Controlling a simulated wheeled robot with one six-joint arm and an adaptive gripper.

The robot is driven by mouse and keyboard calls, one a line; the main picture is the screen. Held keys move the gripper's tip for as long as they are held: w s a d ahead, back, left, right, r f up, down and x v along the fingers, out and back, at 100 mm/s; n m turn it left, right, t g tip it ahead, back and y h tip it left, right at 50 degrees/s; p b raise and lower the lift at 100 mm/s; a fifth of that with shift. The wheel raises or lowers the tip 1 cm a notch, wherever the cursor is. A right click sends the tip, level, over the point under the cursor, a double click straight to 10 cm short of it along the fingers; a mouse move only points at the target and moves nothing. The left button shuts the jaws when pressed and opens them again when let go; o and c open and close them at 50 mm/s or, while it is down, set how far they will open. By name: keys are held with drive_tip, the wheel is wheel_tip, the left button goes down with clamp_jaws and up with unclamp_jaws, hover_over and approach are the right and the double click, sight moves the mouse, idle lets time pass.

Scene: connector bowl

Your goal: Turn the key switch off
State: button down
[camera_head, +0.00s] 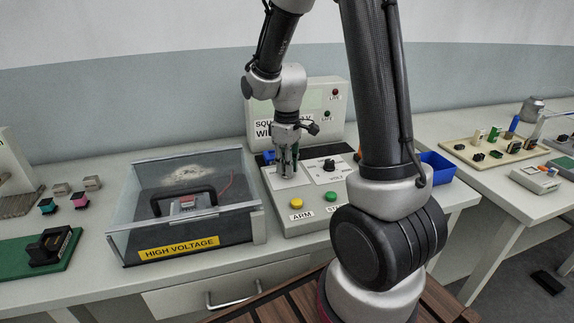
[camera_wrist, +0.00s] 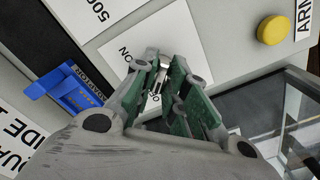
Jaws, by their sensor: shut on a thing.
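The key switch sits on the sloped grey control panel (camera_head: 310,217). In the wrist view its pale plate (camera_wrist: 120,52) shows "ON" and part of a second word. A small metallic piece, apparently the key (camera_wrist: 152,56), stands between my fingertips. My gripper (camera_head: 288,172) points down at the panel's left part, above the yellow button. In the wrist view my gripper (camera_wrist: 160,75) has its green-padded fingers closed around the key. The fingers hide most of the key and part of the plate, so I cannot read its exact angle.
On the panel are a yellow ARM button (camera_head: 297,201), a green button (camera_head: 331,197) and a black knob (camera_head: 329,164). A blue labelled piece (camera_wrist: 78,92) lies beside the key plate. A clear high-voltage case (camera_head: 187,205) stands left; a blue bin (camera_head: 438,166) stands right.

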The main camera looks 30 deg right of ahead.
idle(0.4)
drive_tip(key=c, duration=1.4)
unclamp_jaws()
drive_tip(key=shift+c, duration=0.2)
wheel_tip(320, 180, up, 12)
drive_tip(key=s+r+m+t, duration=0.2)
drive_tip(key=s+r+m, duration=0.1)
drive_tip(key=s, duration=0.7)
drive_tip(key=s+d+r+m+t, duration=0.1)
drive_tip(key=s+r+m+t, duration=0.1)
drive_tip(key=s, duration=0.7)
drive_tip(key=shift+s+d+r+m, duration=0.3)
drive_tip(key=shift+s+r+m, duration=0.05)
drive_tip(key=shift+r+m, duration=0.6)
